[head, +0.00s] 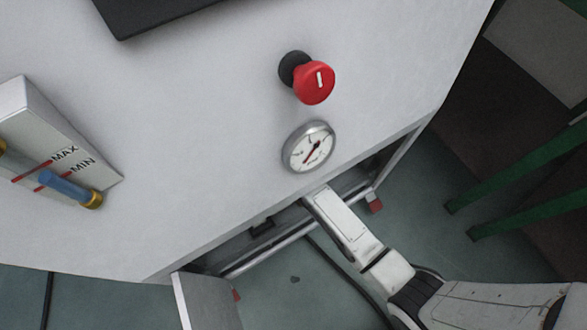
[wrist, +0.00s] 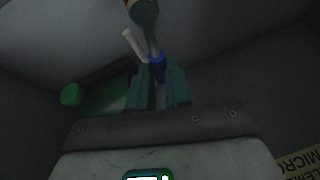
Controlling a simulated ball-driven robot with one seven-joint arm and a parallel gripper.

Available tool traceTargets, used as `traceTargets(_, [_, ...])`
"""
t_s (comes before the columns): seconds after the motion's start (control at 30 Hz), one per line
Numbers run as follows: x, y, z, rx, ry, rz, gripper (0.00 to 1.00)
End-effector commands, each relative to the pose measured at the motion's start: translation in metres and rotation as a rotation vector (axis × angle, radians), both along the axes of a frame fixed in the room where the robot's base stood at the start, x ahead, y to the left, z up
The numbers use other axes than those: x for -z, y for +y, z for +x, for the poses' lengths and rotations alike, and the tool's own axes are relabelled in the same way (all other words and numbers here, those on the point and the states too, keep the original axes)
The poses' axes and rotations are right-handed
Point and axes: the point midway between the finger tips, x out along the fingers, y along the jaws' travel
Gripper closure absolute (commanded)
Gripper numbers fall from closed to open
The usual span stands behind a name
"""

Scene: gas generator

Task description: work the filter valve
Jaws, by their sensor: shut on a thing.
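In the wrist view my gripper (wrist: 160,82) has its two teal fingers shut on a small blue handle (wrist: 157,66), which I take to be the filter valve's handle. The handle's lower end is between the fingers. A dark grey-green fitting (wrist: 145,14) rises just above the blue part, with a tan piece at the top edge. In the head view my arm reaches into the low opening under the white cabinet (head: 200,120). My fingers and the valve are hidden there.
A pale rod (wrist: 133,46) and a green cylinder (wrist: 72,95) lie left of the handle in the dim compartment. The cabinet front carries a red knob (head: 314,83), a round gauge (head: 309,147) and a level gauge (head: 60,165). Green rails (head: 520,170) stand at right.

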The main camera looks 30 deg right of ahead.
Motion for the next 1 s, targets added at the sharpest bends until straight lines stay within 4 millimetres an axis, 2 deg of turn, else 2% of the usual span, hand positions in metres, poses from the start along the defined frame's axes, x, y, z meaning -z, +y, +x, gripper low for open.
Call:
traceTargets(0.47, [-0.002, -0.005, -0.002, 0.079, 0.003, -0.001, 1.0])
traceTargets(1.0, [-0.001, -0.026, -0.015, 0.534, 0.002, -0.002, 1.0])
